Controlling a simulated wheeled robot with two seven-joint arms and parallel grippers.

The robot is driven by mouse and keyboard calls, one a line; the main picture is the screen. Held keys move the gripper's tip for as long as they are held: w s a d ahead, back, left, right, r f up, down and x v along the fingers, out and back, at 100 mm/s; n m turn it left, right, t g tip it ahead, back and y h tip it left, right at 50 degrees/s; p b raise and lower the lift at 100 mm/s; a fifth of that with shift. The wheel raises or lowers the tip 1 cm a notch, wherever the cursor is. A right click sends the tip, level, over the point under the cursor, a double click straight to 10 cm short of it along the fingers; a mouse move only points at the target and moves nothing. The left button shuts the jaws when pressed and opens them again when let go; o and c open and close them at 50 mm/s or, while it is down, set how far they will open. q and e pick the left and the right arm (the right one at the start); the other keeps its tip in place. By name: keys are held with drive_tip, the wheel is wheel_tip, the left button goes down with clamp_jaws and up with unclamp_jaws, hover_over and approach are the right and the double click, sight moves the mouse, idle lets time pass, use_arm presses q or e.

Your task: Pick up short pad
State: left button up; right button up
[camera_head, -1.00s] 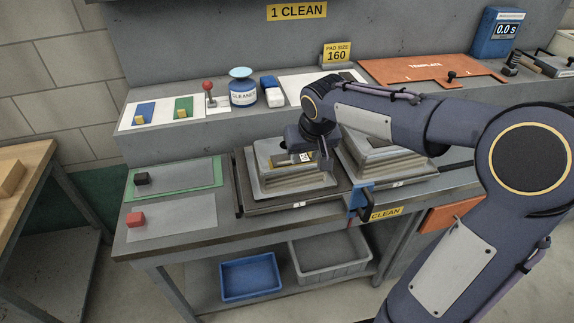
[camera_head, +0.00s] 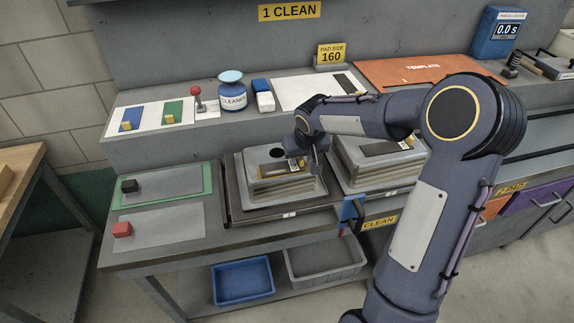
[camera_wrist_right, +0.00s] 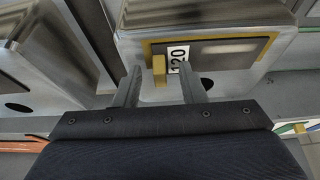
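A dark pad (camera_wrist_right: 215,53) with a "120" label and yellow edging lies on top of the left stepped block (camera_head: 285,188). Its small yellow knob (camera_wrist_right: 159,70) stands up near its front edge in the right wrist view. My right gripper (camera_wrist_right: 161,72) is open and points down at this pad. Its two fingers are on either side of the knob in that view, with visible gaps. I cannot tell how far above the pad the fingertips are. In the head view the right gripper (camera_head: 306,163) hangs over the right part of the block. My left gripper is not in view.
A similar stepped block (camera_head: 371,168) stands close to the right. A blue clamp (camera_head: 351,212) sits at the bench's front edge. Red (camera_head: 122,229) and black (camera_head: 129,186) knobs stand on plates at left. The shelf behind holds a cleaner jar (camera_head: 232,95) and orange template (camera_head: 415,72).

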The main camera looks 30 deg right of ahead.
clamp_jaws()
drive_tip(key=shift+w+r, duration=0.15)
drive_tip(key=shift+r, duration=0.45)
drive_tip(key=s+a+r+b, duration=0.3)
drive_tip(key=s+a+r, duration=0.7)
drive_tip(key=r, duration=0.1)
drive_tip(key=shift+r, duration=0.4)
